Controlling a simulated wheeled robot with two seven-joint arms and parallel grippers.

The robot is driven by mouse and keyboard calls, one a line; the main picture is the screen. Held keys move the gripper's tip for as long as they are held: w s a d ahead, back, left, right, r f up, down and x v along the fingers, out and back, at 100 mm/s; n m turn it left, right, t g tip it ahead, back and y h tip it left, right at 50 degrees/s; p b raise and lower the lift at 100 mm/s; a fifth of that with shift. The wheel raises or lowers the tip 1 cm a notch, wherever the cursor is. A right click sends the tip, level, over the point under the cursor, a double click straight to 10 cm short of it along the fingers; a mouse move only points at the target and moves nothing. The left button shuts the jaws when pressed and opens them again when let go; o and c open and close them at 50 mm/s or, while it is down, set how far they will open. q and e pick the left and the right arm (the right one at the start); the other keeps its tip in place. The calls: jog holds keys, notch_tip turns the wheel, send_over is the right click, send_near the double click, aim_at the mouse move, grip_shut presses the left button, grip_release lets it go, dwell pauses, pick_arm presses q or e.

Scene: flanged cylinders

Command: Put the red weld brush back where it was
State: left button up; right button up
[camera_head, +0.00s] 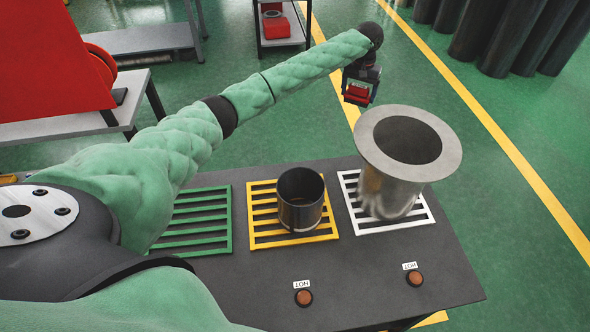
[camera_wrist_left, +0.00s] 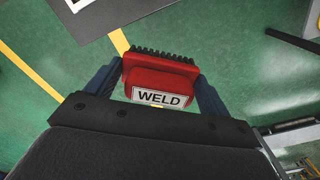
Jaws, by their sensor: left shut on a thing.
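The red weld brush (camera_wrist_left: 160,80) shows in the left wrist view with a white WELD label and dark bristles along its far edge. My left gripper (camera_wrist_left: 160,88) is shut on it, with one finger at each end. In the head view the brush (camera_head: 357,93) is a small red block under my left gripper (camera_head: 360,88), held up in the air beyond the table's far edge. My right gripper is not in view.
A dark table (camera_head: 250,290) carries green (camera_head: 203,222), yellow (camera_head: 262,212) and white (camera_head: 350,185) grates. A black cylinder (camera_head: 300,215) stands on the yellow one, a flanged metal cylinder (camera_head: 385,185) on the white. A shelf (camera_head: 281,30) holds a red object (camera_head: 276,27).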

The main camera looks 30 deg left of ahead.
pick_arm(q)
jog(key=s+a+f+p, duration=0.3)
jog(key=s+a+f, duration=0.7)
jog(key=s+f, duration=0.3)
jog(key=s+a+r+p, duration=0.2)
jog(key=s+a+r, duration=0.15)
jog(key=s, duration=0.25)
notch_tip(320, 180, up, 7)
jog(key=s+d+m, duration=0.1)
jog(key=d+m, duration=0.1)
jog(key=shift+f, duration=8.6)
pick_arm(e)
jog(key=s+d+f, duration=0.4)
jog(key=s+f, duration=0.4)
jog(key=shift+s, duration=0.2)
